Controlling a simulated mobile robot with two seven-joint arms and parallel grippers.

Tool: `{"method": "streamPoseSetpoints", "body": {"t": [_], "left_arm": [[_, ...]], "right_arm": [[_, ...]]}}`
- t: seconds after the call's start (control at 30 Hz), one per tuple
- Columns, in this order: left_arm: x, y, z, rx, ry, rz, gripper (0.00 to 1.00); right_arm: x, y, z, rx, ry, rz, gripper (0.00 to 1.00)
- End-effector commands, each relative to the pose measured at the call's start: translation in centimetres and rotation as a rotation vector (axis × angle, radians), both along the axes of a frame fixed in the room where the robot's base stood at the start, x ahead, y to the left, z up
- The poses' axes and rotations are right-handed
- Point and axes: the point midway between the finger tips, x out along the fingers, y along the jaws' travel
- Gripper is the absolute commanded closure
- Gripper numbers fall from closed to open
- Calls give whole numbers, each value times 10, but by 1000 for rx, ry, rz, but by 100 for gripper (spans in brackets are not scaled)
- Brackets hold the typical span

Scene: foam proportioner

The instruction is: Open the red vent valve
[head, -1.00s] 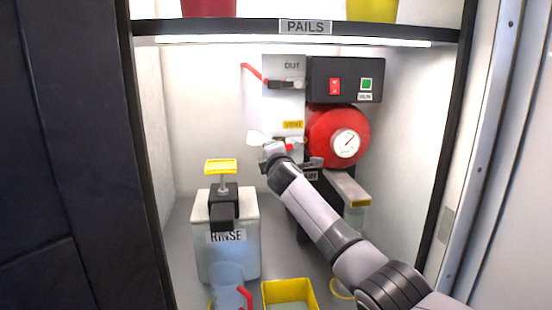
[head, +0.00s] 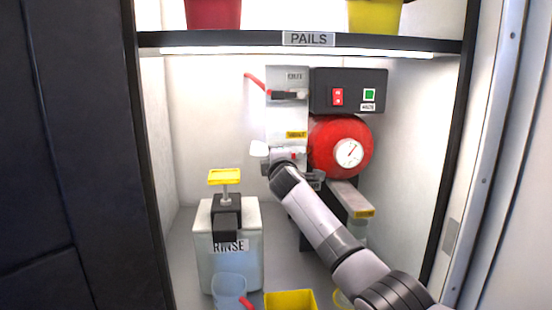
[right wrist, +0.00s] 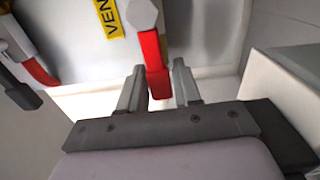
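The red vent valve handle (right wrist: 152,60) shows in the right wrist view, hanging from a pale hexagonal hub (right wrist: 142,14) beside a yellow label (right wrist: 108,18) reading "VEN". My right gripper (right wrist: 158,86) is open. Its two fingers stand either side of the handle's lower end, with a visible gap on each side. In the head view the right gripper (head: 281,158) is at the grey panel (head: 286,115), just below a yellow label (head: 297,134), and covers most of the handle. My left gripper is not in view.
Another red lever (head: 256,82) is at the panel's upper left. A black switch box (head: 350,78) and a red round tank with gauge (head: 330,148) are to the right. A RINSE container (head: 247,262) stands lower left, near a yellow bin (head: 289,300). A shelf (head: 200,40) is above.

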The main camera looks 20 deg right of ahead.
Motion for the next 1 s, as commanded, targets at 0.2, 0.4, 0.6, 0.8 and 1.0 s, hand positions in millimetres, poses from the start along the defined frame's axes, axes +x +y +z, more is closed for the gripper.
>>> {"method": "streamPoseSetpoints", "body": {"t": [0.2,0.4,0.6,0.8,1.0], "left_arm": [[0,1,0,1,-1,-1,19],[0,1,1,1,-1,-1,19],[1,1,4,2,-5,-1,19],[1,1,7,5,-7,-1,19],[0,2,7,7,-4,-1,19]], "right_arm": [[0,0,0,-1,0,0,51],[-1,0,0,-2,0,0,51],[-9,1,0,-3,-1,-2,51],[-24,6,0,-2,0,1,51],[-41,10,0,-2,-1,0,51]]}}
